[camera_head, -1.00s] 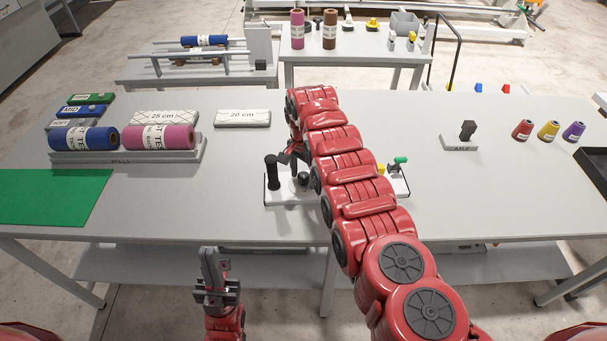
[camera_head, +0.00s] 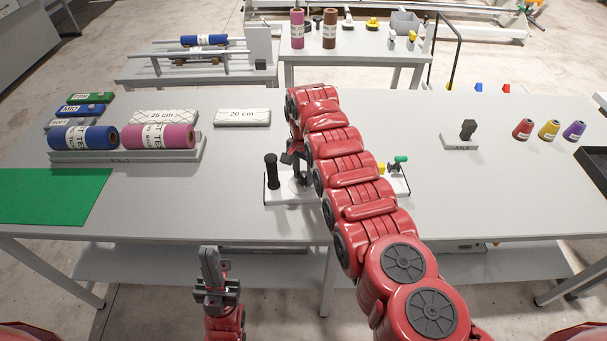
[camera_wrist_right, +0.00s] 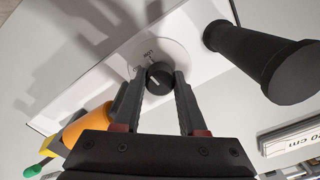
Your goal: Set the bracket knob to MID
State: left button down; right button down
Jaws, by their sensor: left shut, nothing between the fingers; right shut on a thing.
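The bracket knob (camera_wrist_right: 160,76) is small, round and black, on a white round dial (camera_wrist_right: 175,52) set in the white bracket plate (camera_head: 283,196). A pale line slants across its top. Lettering that looks like LOW shows on the dial; I cannot tell which mark the line meets. My right gripper (camera_wrist_right: 162,82) is shut on the knob, a finger on each side. In the head view the right gripper (camera_head: 300,181) is over the plate and hides most of the knob. My left gripper (camera_head: 209,252) is shut and empty in front of the table's near edge.
A black upright handle (camera_head: 271,171) stands left of the knob. An orange part (camera_wrist_right: 88,127) and a green-tipped lever (camera_head: 400,160) are on its other side. Rolls in a grey tray (camera_head: 185,155) lie further left.

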jog(key=n+b, duration=0.2)
jog(key=n, duration=0.1)
jog(key=shift+f, duration=0.2)
jog(key=n+b, duration=0.3)
jog(key=n, duration=0.1)
jog(key=shift+r+n+b, duration=0.15)
jog(key=shift+n+b, duration=0.55)
jog(key=shift+c, duration=2.3)
grip_release()
jog(key=shift+r, duration=0.1)
